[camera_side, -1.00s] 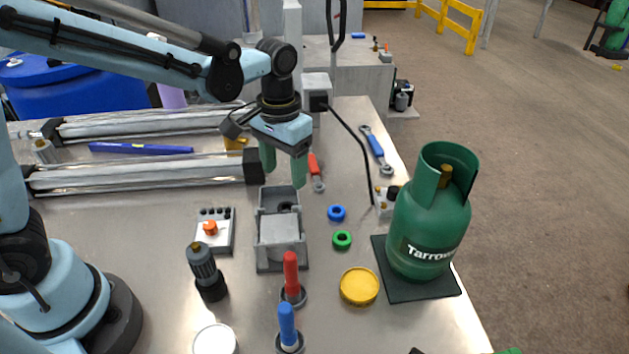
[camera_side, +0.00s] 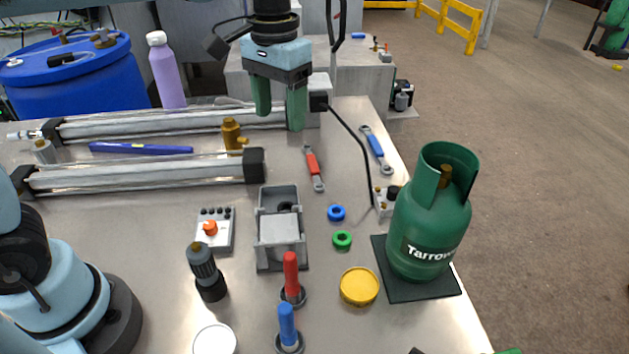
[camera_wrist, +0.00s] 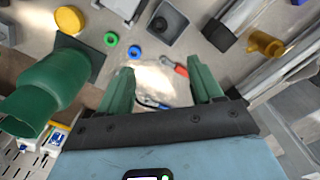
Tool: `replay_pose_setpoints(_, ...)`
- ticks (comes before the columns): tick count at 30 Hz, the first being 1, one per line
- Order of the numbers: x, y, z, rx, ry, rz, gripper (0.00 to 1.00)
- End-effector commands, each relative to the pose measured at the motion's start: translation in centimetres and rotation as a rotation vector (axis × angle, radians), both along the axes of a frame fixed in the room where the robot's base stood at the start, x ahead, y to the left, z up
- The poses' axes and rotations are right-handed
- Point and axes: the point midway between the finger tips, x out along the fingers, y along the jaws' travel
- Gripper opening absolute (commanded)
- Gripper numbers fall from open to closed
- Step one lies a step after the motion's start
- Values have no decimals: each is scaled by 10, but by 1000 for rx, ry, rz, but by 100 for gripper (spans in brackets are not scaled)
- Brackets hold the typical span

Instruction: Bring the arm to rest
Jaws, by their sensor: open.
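My gripper (camera_side: 279,106) is open and empty, its two green fingers pointing down. In the side view it hangs high above the back part of the metal table (camera_side: 130,225), in front of the grey block behind. In the wrist view the green fingers (camera_wrist: 160,92) are spread apart with nothing between them. Beyond them lie a red-handled wrench (camera_wrist: 181,70) and bare table.
A green gas cylinder (camera_side: 430,225) stands on a dark mat at right. A purple bottle (camera_side: 166,70) stands at the back.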

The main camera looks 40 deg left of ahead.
Motion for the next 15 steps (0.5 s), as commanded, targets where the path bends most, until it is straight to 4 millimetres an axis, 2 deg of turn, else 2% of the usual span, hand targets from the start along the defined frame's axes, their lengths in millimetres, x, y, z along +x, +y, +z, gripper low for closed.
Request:
replay_pose_setpoints(8,-2,2,0,-2,-11,0,65)
replay_pose_setpoints(15,-26,21,-8,-19,-155,3,65)
